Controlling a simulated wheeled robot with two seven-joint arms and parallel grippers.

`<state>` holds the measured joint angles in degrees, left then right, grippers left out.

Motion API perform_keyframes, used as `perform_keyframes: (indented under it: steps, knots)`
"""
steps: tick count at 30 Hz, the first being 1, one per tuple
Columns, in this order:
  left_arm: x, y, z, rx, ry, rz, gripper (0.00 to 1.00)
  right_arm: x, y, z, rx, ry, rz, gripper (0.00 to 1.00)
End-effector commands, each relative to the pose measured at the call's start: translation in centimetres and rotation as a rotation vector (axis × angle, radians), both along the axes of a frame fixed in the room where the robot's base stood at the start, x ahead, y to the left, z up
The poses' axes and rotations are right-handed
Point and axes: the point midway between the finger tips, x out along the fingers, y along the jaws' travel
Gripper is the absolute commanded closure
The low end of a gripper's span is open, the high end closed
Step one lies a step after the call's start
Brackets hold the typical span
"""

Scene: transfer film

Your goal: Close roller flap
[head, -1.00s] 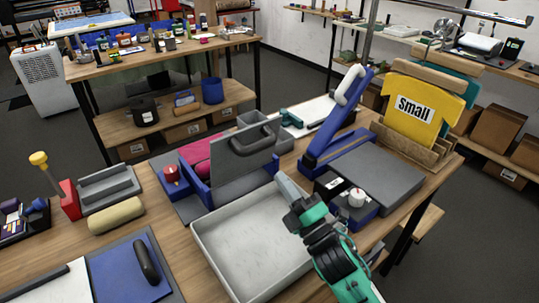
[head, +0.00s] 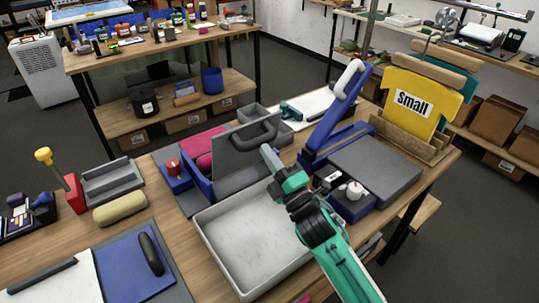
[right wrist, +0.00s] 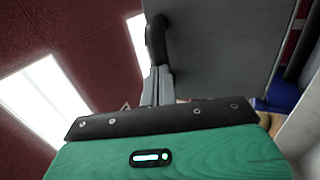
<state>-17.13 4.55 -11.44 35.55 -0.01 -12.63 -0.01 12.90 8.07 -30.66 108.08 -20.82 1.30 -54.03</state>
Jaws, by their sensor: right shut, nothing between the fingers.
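The roller flap (head: 240,152) is a grey panel with a dark curved handle (head: 258,131) on its upper part. It stands raised and tilted on a blue-sided roller unit (head: 200,186), with a pink roller (head: 203,146) behind it. My right gripper (head: 266,151) is shut and empty, just in front of the flap's right side, below the handle. In the right wrist view the closed fingers (right wrist: 158,88) point at the dark handle (right wrist: 157,38), beside the grey flap (right wrist: 215,45). I cannot tell whether they touch. My left gripper is out of view.
A pale grey tray (head: 235,255) lies in front of the flap, under my right arm. A blue lever press (head: 335,120) with a grey plate (head: 372,170) stands to the right.

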Motion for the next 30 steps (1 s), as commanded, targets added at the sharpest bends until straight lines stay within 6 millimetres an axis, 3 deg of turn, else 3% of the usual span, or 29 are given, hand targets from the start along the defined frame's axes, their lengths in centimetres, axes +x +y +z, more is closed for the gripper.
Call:
perform_keyframes:
  steps: [18,24,30]
  knots:
    - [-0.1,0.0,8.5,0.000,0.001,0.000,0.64,3.4,2.3,3.9,-0.165,0.215,-0.001,1.00]
    - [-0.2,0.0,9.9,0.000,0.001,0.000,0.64,5.4,4.0,4.5,-0.159,0.217,0.000,1.00]
    - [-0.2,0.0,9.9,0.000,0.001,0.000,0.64,8.2,5.9,5.0,-0.159,0.216,-0.001,1.00]
